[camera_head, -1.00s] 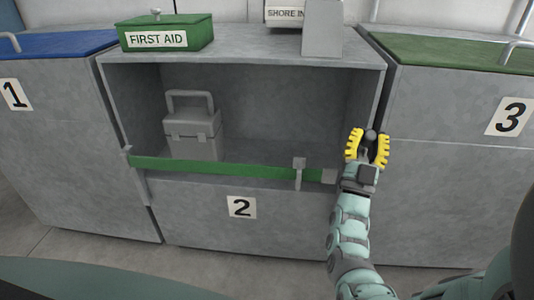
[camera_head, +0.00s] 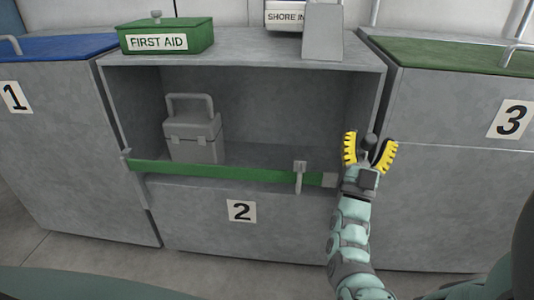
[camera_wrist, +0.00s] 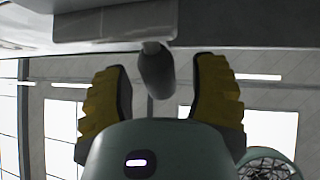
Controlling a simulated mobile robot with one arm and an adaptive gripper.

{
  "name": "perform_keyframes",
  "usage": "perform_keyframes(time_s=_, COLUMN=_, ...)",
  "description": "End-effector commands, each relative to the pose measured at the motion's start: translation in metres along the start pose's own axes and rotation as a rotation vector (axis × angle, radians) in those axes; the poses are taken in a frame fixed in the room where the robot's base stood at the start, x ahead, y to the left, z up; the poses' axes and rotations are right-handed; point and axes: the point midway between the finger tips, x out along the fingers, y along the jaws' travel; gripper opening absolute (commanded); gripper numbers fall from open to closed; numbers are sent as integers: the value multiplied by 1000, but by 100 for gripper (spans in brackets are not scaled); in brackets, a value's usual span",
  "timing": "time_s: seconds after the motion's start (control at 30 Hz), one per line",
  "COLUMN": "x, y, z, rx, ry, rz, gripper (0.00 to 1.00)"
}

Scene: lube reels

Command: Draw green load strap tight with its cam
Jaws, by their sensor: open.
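The green load strap (camera_head: 235,172) runs across the front of the open bay of cabinet 2, below the grey case. Its cam (camera_head: 300,167) is a small grey block on the strap's right part, with a short lever (camera_head: 298,183) pointing down. My gripper (camera_head: 370,150) is open, with yellow pads apart, to the right of the cam in the head view. A dark rounded piece shows between its fingers there. In the wrist view, a dark rounded grip (camera_wrist: 156,70) on a pale stem lies between the pads, with gaps at both sides. I cannot tell what it belongs to.
A grey case (camera_head: 193,135) stands inside the bay behind the strap. A green first aid box (camera_head: 165,36) and a grey block (camera_head: 322,32) sit on top of cabinet 2. Cabinets 1 (camera_head: 60,130) and 3 (camera_head: 450,180) flank it closely.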

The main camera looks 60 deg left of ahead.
Motion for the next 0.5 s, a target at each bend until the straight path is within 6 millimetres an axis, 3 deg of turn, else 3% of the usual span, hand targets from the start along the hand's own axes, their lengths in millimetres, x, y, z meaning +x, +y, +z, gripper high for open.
perform_keyframes(time_s=0.27, x=-11, y=0, z=1, rx=-1, ry=-4, rz=0, gripper=59)
perform_keyframes(time_s=0.5, x=-59, y=1, z=2, rx=-2, ry=-10, rz=2, gripper=59)
